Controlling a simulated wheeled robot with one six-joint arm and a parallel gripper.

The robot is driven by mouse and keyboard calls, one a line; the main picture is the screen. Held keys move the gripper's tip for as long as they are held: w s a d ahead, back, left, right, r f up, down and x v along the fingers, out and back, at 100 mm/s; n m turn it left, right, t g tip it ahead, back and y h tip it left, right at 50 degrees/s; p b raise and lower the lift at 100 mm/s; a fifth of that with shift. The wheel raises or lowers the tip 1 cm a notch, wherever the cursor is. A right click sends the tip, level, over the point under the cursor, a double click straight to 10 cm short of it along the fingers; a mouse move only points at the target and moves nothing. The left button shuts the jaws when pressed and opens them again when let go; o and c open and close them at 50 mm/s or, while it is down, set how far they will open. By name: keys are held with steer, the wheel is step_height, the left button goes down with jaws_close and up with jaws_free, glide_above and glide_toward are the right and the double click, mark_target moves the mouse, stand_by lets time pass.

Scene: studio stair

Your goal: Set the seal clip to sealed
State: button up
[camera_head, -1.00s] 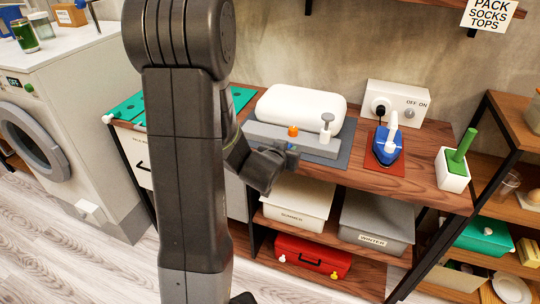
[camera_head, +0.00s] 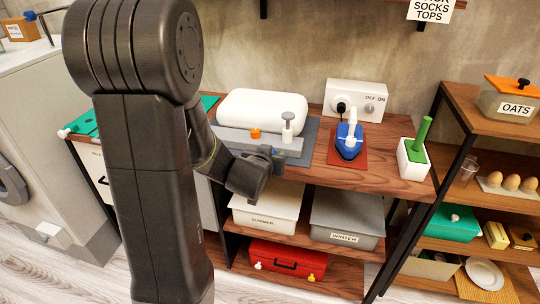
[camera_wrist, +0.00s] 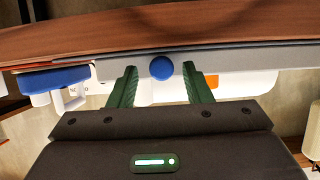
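The white plump bag (camera_head: 262,110) lies on a grey mat on the wooden bench. A light grey bar (camera_head: 232,139), likely the seal clip, runs along its front edge. The bar has a round blue knob (camera_wrist: 161,68) on its front face. An orange knob (camera_head: 255,132) and a grey-topped pump (camera_head: 288,130) stand by the bar. My gripper (camera_head: 274,153) is at the front of the bar, below the pump. In the wrist view my gripper (camera_wrist: 161,72) is open, and the blue knob shows between its green fingertips with gaps on both sides.
A blue iron (camera_head: 349,148) stands on a red mat to the right, before a white switch box (camera_head: 356,99). A white holder (camera_head: 412,160) with a green handle stands at the bench's right end. Storage boxes (camera_head: 268,207) sit on shelves below.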

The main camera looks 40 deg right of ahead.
steer(key=p+v, duration=0.2)
steer(key=v, duration=1.1)
steer(key=shift+s+a, duration=0.25)
steer(key=shift+a, duration=0.05)
steer(key=shift+r, duration=0.1)
steer(key=b+x, duration=0.2)
steer(key=x, duration=1.2)
steer(key=shift+r, duration=0.1)
steer(key=shift+a, duration=0.15)
